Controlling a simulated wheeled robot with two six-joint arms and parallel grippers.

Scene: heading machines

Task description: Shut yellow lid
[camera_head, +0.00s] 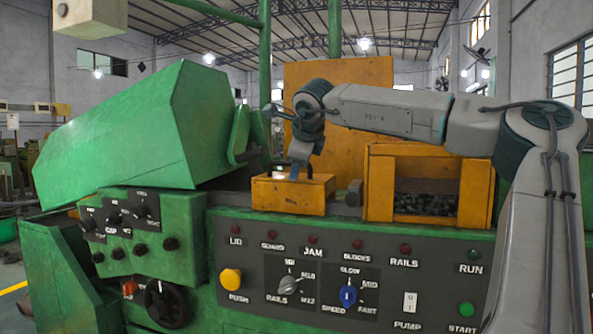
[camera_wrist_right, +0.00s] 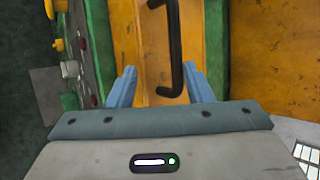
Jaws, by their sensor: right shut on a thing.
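In the right wrist view a yellow face (camera_wrist_right: 150,60) with a black bar handle (camera_wrist_right: 175,48) lies between the fingers. My right gripper (camera_head: 298,172) reaches down onto this piece from above. The exact contact is hidden. My left gripper is not in view.
A tall yellow panel (camera_head: 340,75) stands upright behind. A yellow open-front box (camera_head: 380,190) with dark small parts is to the right. A large green cover (camera_head: 125,135) tilts at the left. The control panel (camera_head: 320,250) with knobs and buttons runs along the front.

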